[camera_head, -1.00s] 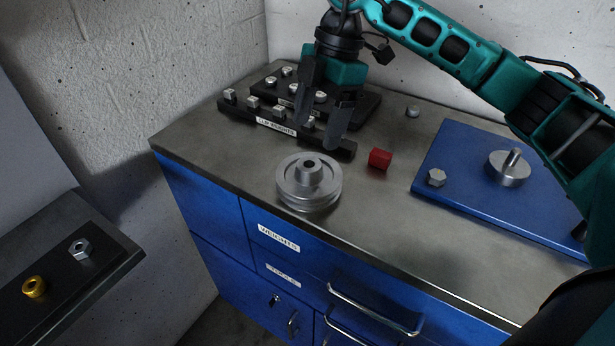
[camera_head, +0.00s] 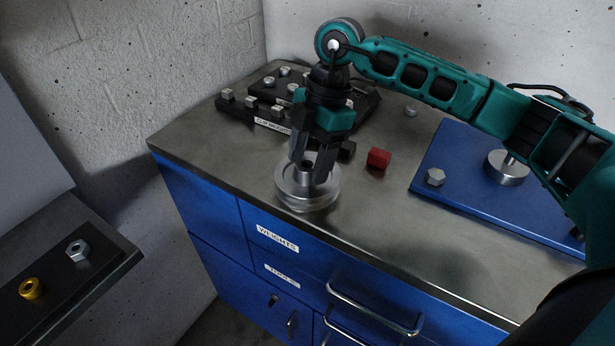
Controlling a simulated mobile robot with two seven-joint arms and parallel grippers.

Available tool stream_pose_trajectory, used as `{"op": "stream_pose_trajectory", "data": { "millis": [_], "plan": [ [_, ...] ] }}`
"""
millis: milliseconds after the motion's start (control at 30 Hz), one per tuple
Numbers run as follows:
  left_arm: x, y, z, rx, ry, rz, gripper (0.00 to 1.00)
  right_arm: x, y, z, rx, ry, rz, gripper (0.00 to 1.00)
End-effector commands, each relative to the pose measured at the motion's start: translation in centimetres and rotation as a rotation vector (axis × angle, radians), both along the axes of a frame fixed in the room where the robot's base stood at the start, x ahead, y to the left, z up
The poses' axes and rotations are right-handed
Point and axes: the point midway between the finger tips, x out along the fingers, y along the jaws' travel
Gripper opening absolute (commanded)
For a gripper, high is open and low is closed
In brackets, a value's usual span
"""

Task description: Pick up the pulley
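The pulley (camera_head: 292,199), a silver grooved wheel with a raised hub, rests flat on the grey worktop near the cabinet's front edge. My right gripper (camera_head: 309,172) points down over it, with one finger on each side of the hub. The fingertips hide parts of the hub and of the wheel's top. Whether the fingers press on the hub or stand a little apart from it cannot be made out. My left gripper is not in view.
A red block (camera_head: 379,158) lies just right of the pulley. Behind stands a black stepped rack (camera_head: 233,110) with several small weights. A blue plate (camera_head: 462,190) at right carries a silver disc with a post (camera_head: 507,168) and a hex piece (camera_head: 435,177).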

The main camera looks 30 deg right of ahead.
Motion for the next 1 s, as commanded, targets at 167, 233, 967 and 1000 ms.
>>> {"op": "stream_pose_trajectory", "data": {
  "millis": [167,233,967,1000],
  "plan": [
    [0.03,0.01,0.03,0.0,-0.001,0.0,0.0,0.01,-0.01,0.03,0.0,0.0,0.0,0.45],
    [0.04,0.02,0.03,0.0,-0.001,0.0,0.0,0.01,-0.01,0.04,0.0,0.0,0.0,0.39],
    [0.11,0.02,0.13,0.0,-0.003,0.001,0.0,0.09,0.01,0.27,0.003,-0.005,0.0,0.0],
    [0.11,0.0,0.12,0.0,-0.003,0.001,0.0,0.09,0.01,0.27,0.003,-0.005,0.0,0.0]
  ]
}}
